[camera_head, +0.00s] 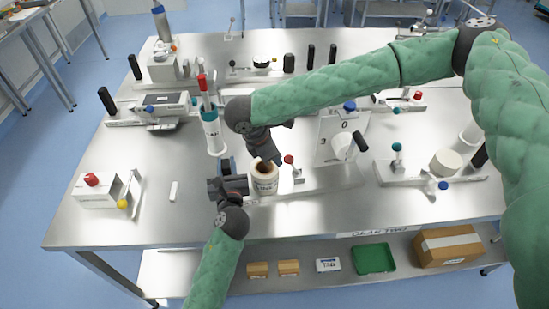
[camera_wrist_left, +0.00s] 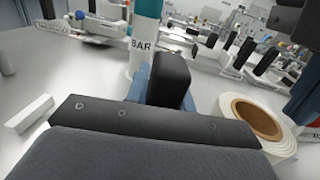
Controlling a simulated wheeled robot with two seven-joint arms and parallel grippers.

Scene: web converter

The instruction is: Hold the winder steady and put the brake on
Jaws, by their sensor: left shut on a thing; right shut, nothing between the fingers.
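The winder shows as a white roll with a brown core (camera_head: 264,183) at the front end of a long metal base (camera_head: 325,182). The roll also shows in the left wrist view (camera_wrist_left: 275,137). A blue part (camera_head: 227,164) stands just left of the roll. My left gripper (camera_head: 228,178) is shut on this blue part, which shows around a dark finger in the wrist view (camera_wrist_left: 139,82). My right gripper (camera_head: 268,156) is shut and empty, just above the roll's core. A lever with a red knob (camera_head: 289,160) stands right of the roll; whether it is the brake is unclear.
A white cylinder with a teal band (camera_head: 212,135) and red top stands close behind my left gripper. A white dial plate (camera_head: 338,137) stands to the right. A box with a red button (camera_head: 97,190) is at the left. Bare table lies around the white bar (camera_head: 173,191).

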